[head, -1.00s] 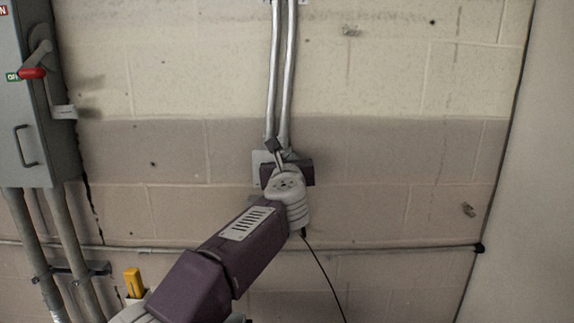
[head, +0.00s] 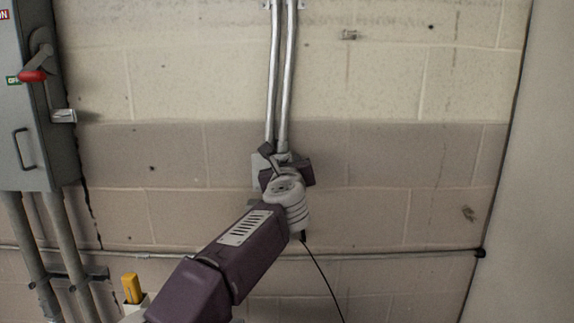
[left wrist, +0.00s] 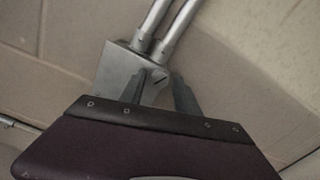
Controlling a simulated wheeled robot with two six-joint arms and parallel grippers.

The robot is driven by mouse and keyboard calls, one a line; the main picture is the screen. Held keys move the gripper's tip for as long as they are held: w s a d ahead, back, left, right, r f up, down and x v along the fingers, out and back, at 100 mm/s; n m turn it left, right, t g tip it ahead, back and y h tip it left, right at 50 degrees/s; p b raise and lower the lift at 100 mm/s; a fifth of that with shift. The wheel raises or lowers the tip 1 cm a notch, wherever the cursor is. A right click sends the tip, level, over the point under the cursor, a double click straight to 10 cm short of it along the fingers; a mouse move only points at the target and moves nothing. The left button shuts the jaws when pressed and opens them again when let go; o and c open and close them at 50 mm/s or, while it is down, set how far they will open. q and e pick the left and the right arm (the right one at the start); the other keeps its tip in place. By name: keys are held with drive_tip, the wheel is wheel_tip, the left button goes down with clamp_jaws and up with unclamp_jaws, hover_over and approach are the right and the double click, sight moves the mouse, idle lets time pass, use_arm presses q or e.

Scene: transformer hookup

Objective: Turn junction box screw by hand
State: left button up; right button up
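The grey metal junction box (left wrist: 116,64) is on the wall at the lower ends of two conduits. In the head view only its left edge (head: 257,170) shows; my left gripper hides the rest. My left gripper (left wrist: 164,84) is in front of the box, its two dark fingers apart. A slotted screw (left wrist: 160,77) shows on the box face between the fingers. I cannot tell whether either finger touches it. In the head view the left gripper (head: 268,152) is tilted against the box. My right gripper is not in view.
Two metal conduits (head: 282,80) run up the wall from the box. A grey switch box with a red-handled lever (head: 32,76) is at the left. A thin horizontal pipe (head: 400,254) crosses the wall below. A yellow-handled thing (head: 131,288) stands at lower left.

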use_arm(q)
drive_tip(key=s+b, duration=0.3)
drive_tip(key=s, duration=0.6)
